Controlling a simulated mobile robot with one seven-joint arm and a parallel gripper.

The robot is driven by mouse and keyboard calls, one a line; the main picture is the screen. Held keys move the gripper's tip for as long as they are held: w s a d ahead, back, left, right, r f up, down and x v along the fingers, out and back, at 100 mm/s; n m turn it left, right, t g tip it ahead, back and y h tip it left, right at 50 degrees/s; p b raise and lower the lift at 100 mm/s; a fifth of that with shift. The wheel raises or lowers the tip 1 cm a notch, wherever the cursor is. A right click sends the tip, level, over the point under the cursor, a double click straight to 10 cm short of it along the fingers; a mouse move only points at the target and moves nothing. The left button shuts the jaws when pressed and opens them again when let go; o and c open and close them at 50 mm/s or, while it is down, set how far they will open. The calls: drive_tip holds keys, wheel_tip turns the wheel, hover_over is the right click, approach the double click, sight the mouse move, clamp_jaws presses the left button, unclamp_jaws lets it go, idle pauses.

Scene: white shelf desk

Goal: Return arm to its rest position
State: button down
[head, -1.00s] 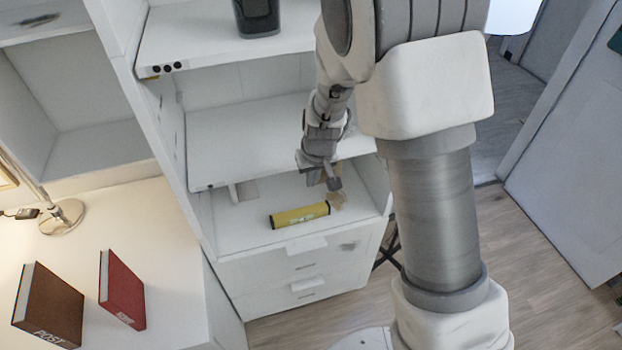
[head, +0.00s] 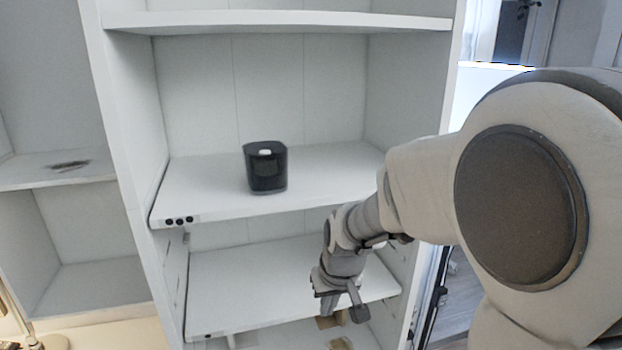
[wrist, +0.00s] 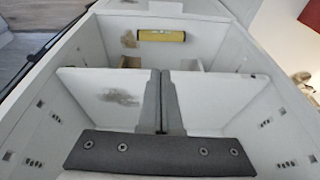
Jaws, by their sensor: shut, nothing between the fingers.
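My gripper (head: 340,308) hangs in front of the lower shelf board (head: 240,290) of the white shelf unit, near that board's right end. It points downward, and its jaws are shut and empty. The arm comes in from the right in the head view. In the wrist view the two dark grey fingers of my gripper (wrist: 161,78) lie side by side with only a thin line between them. A yellow box-like item (wrist: 162,35) lies beyond the fingertips, apart from them. It is out of the head view now.
A black container (head: 265,170) stands on the middle shelf (head: 210,185), left of my arm. The shelf unit's side wall (head: 405,100) is close to my forearm. An open side compartment (head: 90,230) is at the left. The floor (head: 460,300) shows at the right.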

drive_tip(key=s+d+r+m, duration=0.1)
drive_tip(key=s+d+r, duration=0.2)
drive_tip(key=s, duration=0.3)
drive_tip(key=s+d+r+m+t, duration=0.1)
drive_tip(key=s+d+r, duration=0.3)
drive_tip(key=s, duration=0.3)
drive_tip(key=s+d+r+t+h, duration=0.1)
drive_tip(key=s+d+r, duration=0.2)
drive_tip(key=s+r, duration=0.2)
drive_tip(key=shift+s+d+r+m, duration=0.3)
drive_tip(key=shift+s+r+m, duration=0.1)
drive_tip(key=shift+s, duration=0.45)
